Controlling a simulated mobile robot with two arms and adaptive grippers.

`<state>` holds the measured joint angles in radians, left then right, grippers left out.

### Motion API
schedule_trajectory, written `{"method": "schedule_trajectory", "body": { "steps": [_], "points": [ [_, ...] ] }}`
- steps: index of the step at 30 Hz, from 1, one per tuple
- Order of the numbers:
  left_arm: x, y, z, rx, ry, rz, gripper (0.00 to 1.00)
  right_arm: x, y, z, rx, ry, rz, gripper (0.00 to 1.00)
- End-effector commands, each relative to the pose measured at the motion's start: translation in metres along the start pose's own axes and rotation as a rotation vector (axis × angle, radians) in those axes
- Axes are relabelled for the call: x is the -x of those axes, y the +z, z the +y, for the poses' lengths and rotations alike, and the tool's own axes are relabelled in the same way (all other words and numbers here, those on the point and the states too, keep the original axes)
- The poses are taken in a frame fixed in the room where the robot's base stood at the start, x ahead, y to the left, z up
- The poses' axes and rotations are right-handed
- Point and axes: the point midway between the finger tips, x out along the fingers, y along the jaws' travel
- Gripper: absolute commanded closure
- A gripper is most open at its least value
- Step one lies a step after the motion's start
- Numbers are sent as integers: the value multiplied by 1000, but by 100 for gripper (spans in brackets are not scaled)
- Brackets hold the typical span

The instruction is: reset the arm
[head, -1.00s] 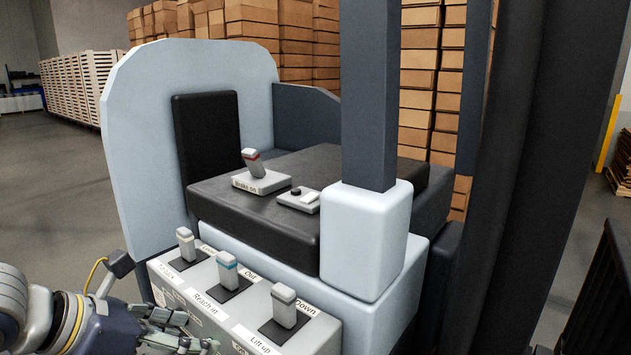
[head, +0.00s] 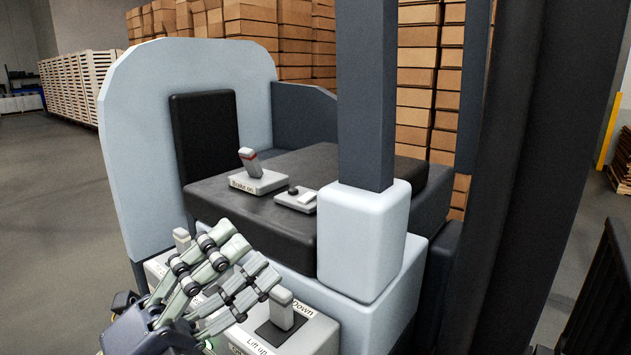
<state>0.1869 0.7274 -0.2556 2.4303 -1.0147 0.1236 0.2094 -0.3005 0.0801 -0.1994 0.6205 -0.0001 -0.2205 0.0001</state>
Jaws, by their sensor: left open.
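My left gripper (head: 246,260) is in the lower left of the head view, with its jointed fingers apart and nothing seen between them. It is in front of the light grey control panel (head: 318,335) and hides much of it. The middle lever is hidden behind the fingers. The lift lever (head: 281,308), marked "Lift up" and "Down", stands upright just right of the fingers. The top of the left lever (head: 182,238) shows behind the fingers. I cannot tell whether the fingers touch a lever. My right gripper is not in view.
A black console top (head: 285,220) behind the panel carries a brake lever (head: 249,161) marked "Brake on" and a small switch box (head: 297,199). A dark upright post (head: 365,100) stands right of it. Stacked cartons (head: 250,18) fill the back. Open floor (head: 55,220) lies left.

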Motion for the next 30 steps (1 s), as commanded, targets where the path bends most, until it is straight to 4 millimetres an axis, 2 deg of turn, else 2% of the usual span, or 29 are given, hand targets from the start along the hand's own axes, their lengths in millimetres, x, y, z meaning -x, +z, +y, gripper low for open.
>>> {"method": "schedule_trajectory", "body": {
  "steps": [4,7,10,13,15,17,18,21,25,30],
  "points": [
    [29,58,21,257,-45,-351,40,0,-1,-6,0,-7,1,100],
    [64,92,52,422,-32,-598,40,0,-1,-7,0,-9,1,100],
    [111,111,96,583,16,-846,40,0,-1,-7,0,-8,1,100],
    [166,112,146,739,99,-1093,40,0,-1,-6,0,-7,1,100],
    [206,99,180,844,175,-1257,40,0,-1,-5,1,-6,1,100],
    [239,82,206,929,250,-1387,40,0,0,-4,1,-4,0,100],
    [260,66,222,984,303,-1470,40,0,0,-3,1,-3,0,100],
    [308,21,254,1109,447,-1651,40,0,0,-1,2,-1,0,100],
    [353,-40,275,1244,629,-1826,40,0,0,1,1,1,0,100],
    [393,-117,282,1387,855,-1988,40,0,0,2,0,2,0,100]
  ]
}}
